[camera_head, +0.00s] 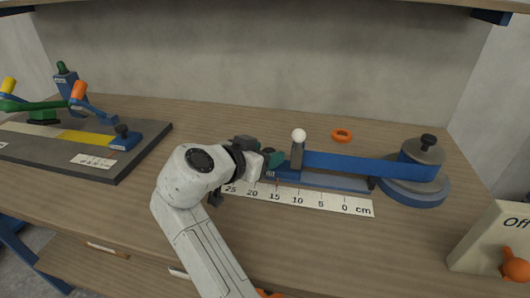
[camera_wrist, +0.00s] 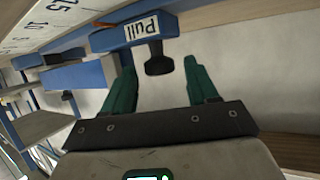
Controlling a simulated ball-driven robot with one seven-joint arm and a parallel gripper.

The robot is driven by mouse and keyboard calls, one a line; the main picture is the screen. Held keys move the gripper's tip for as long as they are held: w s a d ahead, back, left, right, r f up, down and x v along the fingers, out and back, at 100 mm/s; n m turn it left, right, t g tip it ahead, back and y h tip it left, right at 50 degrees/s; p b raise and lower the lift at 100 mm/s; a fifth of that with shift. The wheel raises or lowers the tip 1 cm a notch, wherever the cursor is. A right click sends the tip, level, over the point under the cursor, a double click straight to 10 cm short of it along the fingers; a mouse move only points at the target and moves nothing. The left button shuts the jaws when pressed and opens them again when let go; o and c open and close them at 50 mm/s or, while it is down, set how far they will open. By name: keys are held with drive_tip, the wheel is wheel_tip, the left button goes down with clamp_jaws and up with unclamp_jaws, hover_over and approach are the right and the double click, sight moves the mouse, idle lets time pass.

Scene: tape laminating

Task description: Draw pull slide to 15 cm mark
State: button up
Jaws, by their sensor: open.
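The blue pull slide (camera_head: 287,174) sits on its rail behind the scale strip (camera_head: 330,203), close to the 15 and 10 marks. A thin red line marks the strip near 15. In the wrist view the slide (camera_wrist: 110,37) carries a white "Pull" label and a dark knob (camera_wrist: 158,62). My gripper (camera_head: 272,160) is at the slide's left end. Its green fingers are open, and the wrist view shows the gripper (camera_wrist: 160,76) with the knob between the fingertips, apart from both. My wrist hides part of the slide's left end in the head view.
A blue tape band (camera_head: 365,165) runs from a grey post with a white ball (camera_head: 299,135) to a round reel (camera_head: 422,170). An orange ring (camera_head: 342,135) lies behind. A dark board (camera_head: 118,171) with clamps is left; an "Off" box (camera_head: 497,238) is right.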

drive_tip(key=v, duration=1)
